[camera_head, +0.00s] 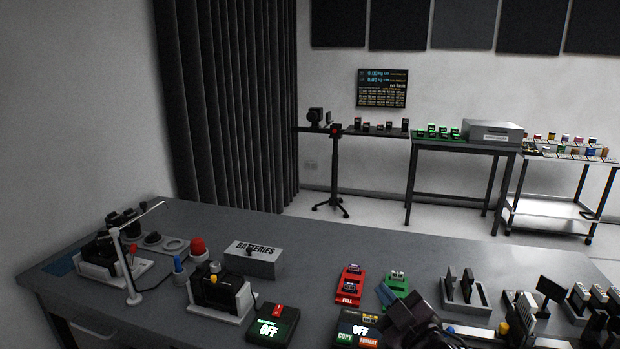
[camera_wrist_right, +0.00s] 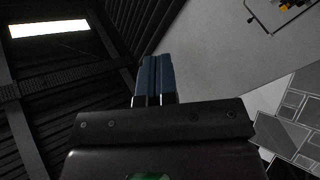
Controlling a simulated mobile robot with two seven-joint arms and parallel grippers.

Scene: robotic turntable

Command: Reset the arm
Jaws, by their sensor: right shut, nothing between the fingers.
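My right gripper (camera_head: 385,293) shows at the bottom of the head view, with its dark arm coming in from the lower right. It is over the front part of the grey table (camera_head: 210,225), just right of the black box with the OFF screen (camera_head: 362,318). In the right wrist view its two bluish fingers (camera_wrist_right: 154,62) lie side by side, shut and empty. I cannot tell its exact height over the table. My left gripper is not in view.
A red FULL tray (camera_head: 348,299) and a green tray (camera_head: 397,284) stand near the right gripper. A batteries box (camera_head: 255,262) and a white lamp (camera_head: 130,265) stand further left. The table's back middle is clear.

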